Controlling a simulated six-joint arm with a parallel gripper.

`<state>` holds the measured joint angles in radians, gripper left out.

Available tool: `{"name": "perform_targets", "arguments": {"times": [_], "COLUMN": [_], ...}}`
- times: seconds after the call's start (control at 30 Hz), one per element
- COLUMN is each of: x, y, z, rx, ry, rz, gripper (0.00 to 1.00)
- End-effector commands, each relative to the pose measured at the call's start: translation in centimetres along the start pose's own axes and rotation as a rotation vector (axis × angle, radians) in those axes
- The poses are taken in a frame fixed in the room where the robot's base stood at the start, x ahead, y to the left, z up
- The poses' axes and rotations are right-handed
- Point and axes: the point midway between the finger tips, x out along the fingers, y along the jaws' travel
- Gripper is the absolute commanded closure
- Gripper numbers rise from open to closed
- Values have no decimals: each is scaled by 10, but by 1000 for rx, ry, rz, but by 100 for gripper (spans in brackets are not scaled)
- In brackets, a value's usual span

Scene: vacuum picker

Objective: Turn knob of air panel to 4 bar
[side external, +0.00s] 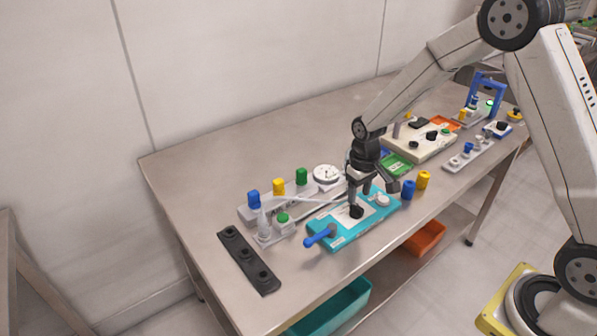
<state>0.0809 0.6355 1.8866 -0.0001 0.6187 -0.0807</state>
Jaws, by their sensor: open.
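A teal panel (348,234) lies near the front edge of the table, with a blue lever (320,237) at its left, a black knob (356,212) on a pale plate in its middle and a white round part (383,200) at its right. A white round gauge (327,175) stands just behind; its reading is too small to tell. My gripper (372,191) points down over the teal panel, open. One finger is close above the black knob; I cannot tell whether they touch. Part of the panel is hidden behind the gripper.
A grey strip (249,216) with blue, yellow and green parts and a clear-tipped bottle lies left. A black bar (248,262) lies in front of it. Blue (408,190) and yellow (423,180) cylinders stand right of the panel. The table's back left is clear.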

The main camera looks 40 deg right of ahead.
Motion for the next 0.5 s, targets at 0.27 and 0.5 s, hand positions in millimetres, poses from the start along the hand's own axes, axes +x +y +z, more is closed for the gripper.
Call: {"name": "perform_targets", "arguments": {"times": [0.27, 0.5], "x": [-31, -39], "y": [0, 0], "z": [0, 0], "rx": [0, 0], "ry": [2, 0], "rz": [0, 0], "gripper": [41, 41]}}
